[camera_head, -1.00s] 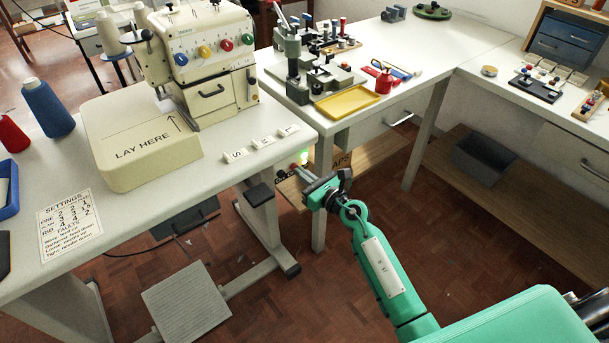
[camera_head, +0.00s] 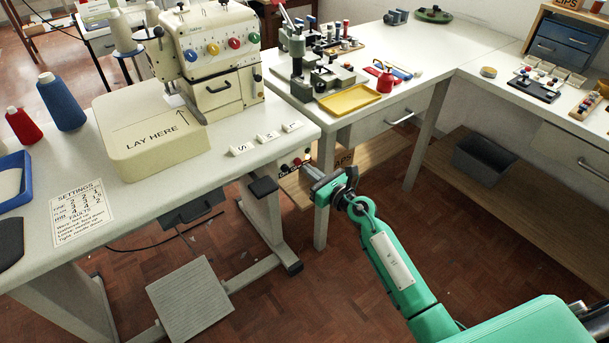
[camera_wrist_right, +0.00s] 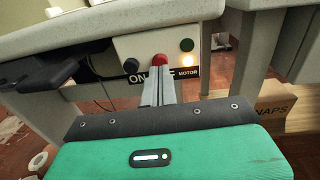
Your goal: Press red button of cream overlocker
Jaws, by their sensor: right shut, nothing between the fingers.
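The cream overlocker (camera_head: 208,45) stands on the white table. Its switch box (camera_head: 290,166) hangs under the table's right front edge. My right gripper (camera_head: 309,170) is shut and empty. Its fingertips (camera_wrist_right: 158,83) are at the red button and cover its lower part; I cannot tell how far it is pushed in. My left gripper is out of view.
The table edge (camera_wrist_right: 120,17) runs just above the box. A dark pad (camera_head: 263,187) juts out left of it. A table leg (camera_head: 318,215) and a cardboard box (camera_head: 343,158) stand close on the right. Open floor lies in front.

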